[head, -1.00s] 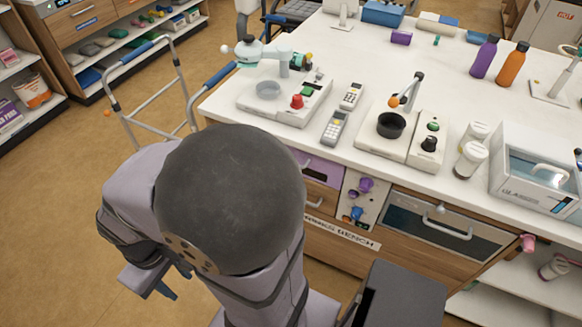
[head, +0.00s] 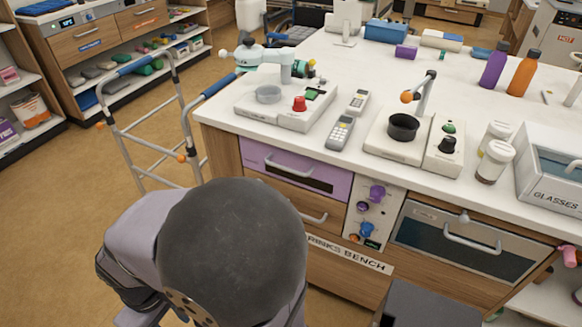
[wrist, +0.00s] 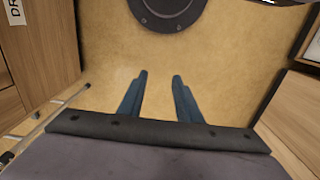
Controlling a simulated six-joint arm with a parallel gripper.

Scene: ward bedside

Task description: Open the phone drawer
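The bench front has a purple drawer (head: 295,171) at its left end, with a pale bar handle (head: 289,170) and a dark strip. It is shut. Below it is a wooden drawer (head: 290,204) with its own bar handle (head: 313,217), also shut and partly hidden by my arm. I cannot read a phone label on either. My gripper (wrist: 159,75) shows in the wrist view with two blue fingers apart and nothing between them, pointing over bare floor. In the head view my arm hides it. It is touching no drawer.
A walking frame (head: 150,120) stands left of the bench. Right of the drawers are a knob panel (head: 368,214) and an oven-like door (head: 455,240). Devices, handsets (head: 340,132) and bottles (head: 494,64) stand on the bench top (head: 400,80). Floor (head: 60,220) on the left is clear.

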